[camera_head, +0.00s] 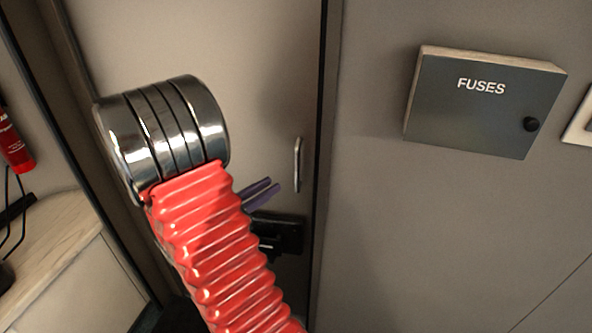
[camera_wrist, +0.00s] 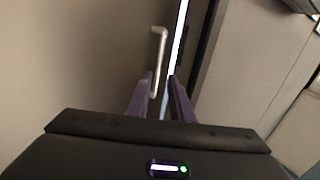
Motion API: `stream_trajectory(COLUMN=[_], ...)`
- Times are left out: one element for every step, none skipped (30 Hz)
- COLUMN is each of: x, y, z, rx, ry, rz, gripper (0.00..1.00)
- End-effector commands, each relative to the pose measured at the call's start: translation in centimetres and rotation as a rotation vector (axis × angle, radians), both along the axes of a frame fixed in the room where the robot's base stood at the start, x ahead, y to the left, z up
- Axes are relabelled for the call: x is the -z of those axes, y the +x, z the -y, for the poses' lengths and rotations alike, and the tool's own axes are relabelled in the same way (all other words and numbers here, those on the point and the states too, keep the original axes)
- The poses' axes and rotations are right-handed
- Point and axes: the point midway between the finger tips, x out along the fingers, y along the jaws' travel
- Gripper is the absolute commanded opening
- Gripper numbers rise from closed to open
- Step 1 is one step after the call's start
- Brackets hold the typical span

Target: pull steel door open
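The door (camera_head: 240,60) is a flat beige-grey panel, and it also fills the left of the wrist view (camera_wrist: 80,60). Its handle (camera_head: 297,165) is an upright silver bar near the door's right edge. My gripper (camera_head: 262,192), with purple fingers, is just left of the handle in the head view. In the wrist view my gripper (camera_wrist: 161,77) is open, and the lower part of the handle (camera_wrist: 158,55) shows between the two fingers. I cannot tell whether either finger touches it. My red ribbed arm hides part of the door.
A grey fuse box (camera_head: 485,105) with a black knob is on the wall right of the door. A wooden counter (camera_head: 50,240) and a red extinguisher (camera_head: 14,145) are at the left. A bright strip (camera_wrist: 178,40) runs along the door's edge in the wrist view.

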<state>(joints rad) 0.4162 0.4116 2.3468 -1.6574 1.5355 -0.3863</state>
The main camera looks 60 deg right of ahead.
Motion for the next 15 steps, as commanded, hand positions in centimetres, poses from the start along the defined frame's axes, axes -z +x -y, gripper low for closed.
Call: stream_trajectory(x=[0.0,0.0,0.0,0.0,0.0,0.0,0.0,0.0,0.0,0.0,0.0,0.0,0.0,0.0,0.0], y=[-0.3,-0.4,-0.6,-0.6,-0.7,-0.9,-1.0,-1.1,-1.3,-1.4,-1.5,-1.6,-1.8,-1.9,-2.0], z=[0.6,0.9,1.4,1.7,2.0,2.5,2.8,3.1,3.6,3.9,4.2,4.7,5.0,5.3,5.8], rx=[0.002,0.003,0.004,0.003,0.003,0.004,0.003,0.002,0.003,0.003,0.002,0.003,0.004,0.003,0.003], ry=[0.0,0.0,0.0,-0.001,-0.001,0.0,0.0,0.0,0.0,0.0,-0.001,-0.001,-0.001,-0.001,0.0], rz=[0.0,0.0,0.0,0.0,0.0,0.001,0.001,0.001,0.001,0.001,0.001,0.001,0.001,0.001,0.0], gripper=[0.2,0.2,0.2,0.2,0.2,0.2,0.2,0.2,0.2,0.2,0.2,0.2,0.2,0.2,0.2])
